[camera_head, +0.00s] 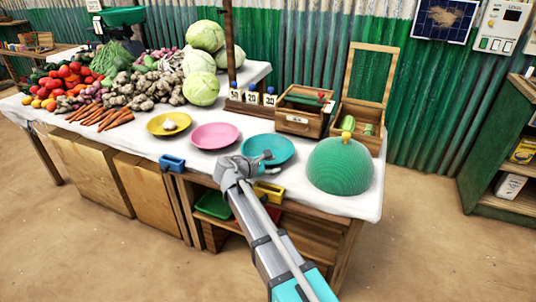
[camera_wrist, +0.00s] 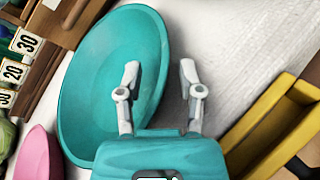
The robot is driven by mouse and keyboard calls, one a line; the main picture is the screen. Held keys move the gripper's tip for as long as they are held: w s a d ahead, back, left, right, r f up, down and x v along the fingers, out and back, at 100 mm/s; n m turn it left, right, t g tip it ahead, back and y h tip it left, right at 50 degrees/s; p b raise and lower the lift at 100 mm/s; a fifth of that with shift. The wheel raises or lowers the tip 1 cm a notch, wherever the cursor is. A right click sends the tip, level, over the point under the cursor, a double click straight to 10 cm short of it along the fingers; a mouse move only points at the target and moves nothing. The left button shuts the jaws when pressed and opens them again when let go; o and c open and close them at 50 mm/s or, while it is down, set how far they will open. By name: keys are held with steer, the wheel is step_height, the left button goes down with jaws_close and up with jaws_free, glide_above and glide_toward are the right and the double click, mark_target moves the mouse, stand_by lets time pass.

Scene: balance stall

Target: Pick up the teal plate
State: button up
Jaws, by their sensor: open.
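The teal plate (camera_head: 268,146) is a shallow round dish lying on the white-topped stall table, to the right of the pink plate. In the wrist view the teal plate (camera_wrist: 100,75) fills the left and middle, and its near right rim lies close to my gripper. My gripper (camera_head: 262,158) is over the near edge of the plate in the head view. In the wrist view my gripper (camera_wrist: 160,80) is open, with the left finger over the plate's rim and the right finger over the bare white table. Nothing is held between the fingers.
A pink plate (camera_head: 215,136) and a yellow plate (camera_head: 169,124) with a small pale item stand to the left. A teal woven dome (camera_head: 340,167) is to the right. Number cards and wooden boxes (camera_head: 303,112) stand behind. A yellow bin (camera_head: 269,192) hangs at the front edge.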

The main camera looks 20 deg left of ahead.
jaws_close()
stand_by(0.6)
steer(key=shift+r, duration=0.2)
step_height(320, 180, up, 2)
steer(key=p, duration=0.2)
steer(key=shift+r+p, duration=0.1)
steer(key=shift+p, duration=0.2)
steer(key=s+a+r+p, duration=0.2)
steer(key=s+r+p, duration=0.8)
steer(key=s, duration=0.3)
steer(key=shift+s+a+r, duration=0.25)
steer(key=shift+s+a, duration=0.1)
steer(key=shift+s, duration=0.05)
steer(key=shift+r+p, duration=0.1)
steer(key=shift+p, duration=0.25)
